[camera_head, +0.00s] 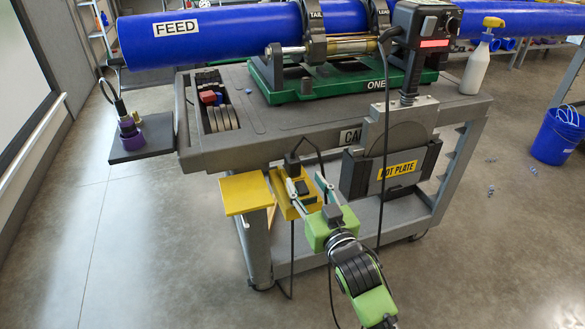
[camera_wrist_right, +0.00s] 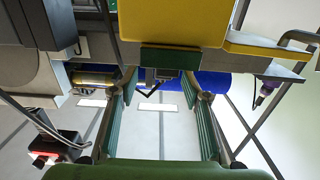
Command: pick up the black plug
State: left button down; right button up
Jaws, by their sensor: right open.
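The black plug (camera_head: 292,159) stands upright at the back of a yellow outlet box (camera_head: 279,186) on the front side of the cart, with a black cord at it. My right gripper (camera_head: 303,177) is in front of the box, fingers apart and empty, pointing toward it. A dark block on the box shows between the fingers, and the plug is beyond the left fingertip, apart from it. In the right wrist view my fingers (camera_wrist_right: 160,84) are spread wide with nothing held; I cannot clearly make out the plug there. My left gripper is not in view.
A yellow platform (camera_head: 245,193) is just left of the box. The hot plate (camera_head: 397,170) in its black holder hangs to the right. The grey cart top (camera_head: 270,143) lies above, carrying the green fusion machine and blue pipe (camera_head: 215,35). Black cords hang near my gripper.

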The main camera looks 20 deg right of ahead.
aim_at(296, 172)
jog(key=w, duration=0.3)
jog(key=shift+w+a, duration=0.1)
jog(key=shift+w, duration=0.15)
jog(key=w, duration=0.4)
jog(key=shift+w+a+b, duration=0.4)
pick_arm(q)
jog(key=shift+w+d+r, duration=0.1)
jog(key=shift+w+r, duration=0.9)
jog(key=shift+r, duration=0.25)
pick_arm(e)
grip_shut()
